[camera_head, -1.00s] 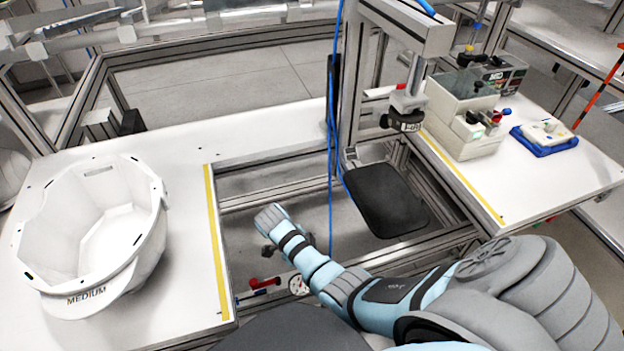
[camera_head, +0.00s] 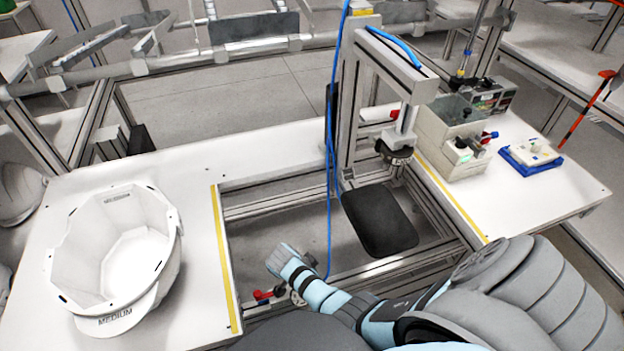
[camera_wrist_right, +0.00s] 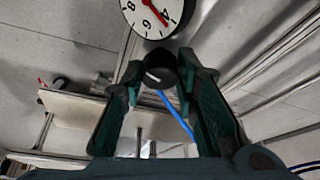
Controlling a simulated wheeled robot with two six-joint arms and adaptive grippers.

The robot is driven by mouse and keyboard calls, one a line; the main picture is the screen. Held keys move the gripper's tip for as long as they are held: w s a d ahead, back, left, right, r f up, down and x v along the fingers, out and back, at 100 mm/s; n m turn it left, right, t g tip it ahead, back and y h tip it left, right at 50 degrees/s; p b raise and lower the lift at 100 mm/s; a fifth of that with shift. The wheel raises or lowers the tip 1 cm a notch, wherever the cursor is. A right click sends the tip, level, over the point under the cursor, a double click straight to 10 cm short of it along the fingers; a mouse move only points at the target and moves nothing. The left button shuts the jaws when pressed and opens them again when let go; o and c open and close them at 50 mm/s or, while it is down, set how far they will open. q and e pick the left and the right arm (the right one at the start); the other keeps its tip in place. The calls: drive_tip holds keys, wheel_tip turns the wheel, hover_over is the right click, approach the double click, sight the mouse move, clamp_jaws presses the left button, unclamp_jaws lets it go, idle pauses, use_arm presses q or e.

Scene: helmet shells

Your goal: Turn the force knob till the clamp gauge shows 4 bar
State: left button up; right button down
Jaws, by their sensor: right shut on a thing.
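In the right wrist view the black force knob (camera_wrist_right: 159,72), with a white mark on its face, sits between the two dark green fingers of my right gripper (camera_wrist_right: 160,78). The gripper is shut on it. Just above the knob is the clamp gauge (camera_wrist_right: 152,14), a white dial with black numbers and a red needle. The top of the dial is cut off. The needle points to the lower right, near the 4; its exact reading cannot be told. In the head view my right forearm reaches down near the bench gap, and the knob cannot be made out. My left gripper is out of view.
A white helmet shell (camera_head: 112,250) marked MEDIUM stands on the left table. A press frame with a blue hose and black pad (camera_head: 378,220) stands beyond my arm. A red lever (camera_head: 268,294) is near my wrist. A boxy device (camera_head: 450,135) and blue tray (camera_head: 530,160) are at right.

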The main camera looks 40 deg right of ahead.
drive_tip(key=shift+d+r+n+t+p, duration=0.1)
drive_tip(key=shift+n+t+p, duration=0.45)
drive_tip(key=shift+n, duration=0.55)
drive_tip(key=shift+n+t+p, duration=0.35)
drive_tip(key=shift+n+p, duration=0.4)
drive_tip(key=shift+n, duration=0.35)
drive_tip(key=c, duration=1.3)
unclamp_jaws()
drive_tip(key=shift+s, duration=0.1)
drive_tip(key=v, duration=0.7)
drive_tip(key=shift+r, duration=0.25)
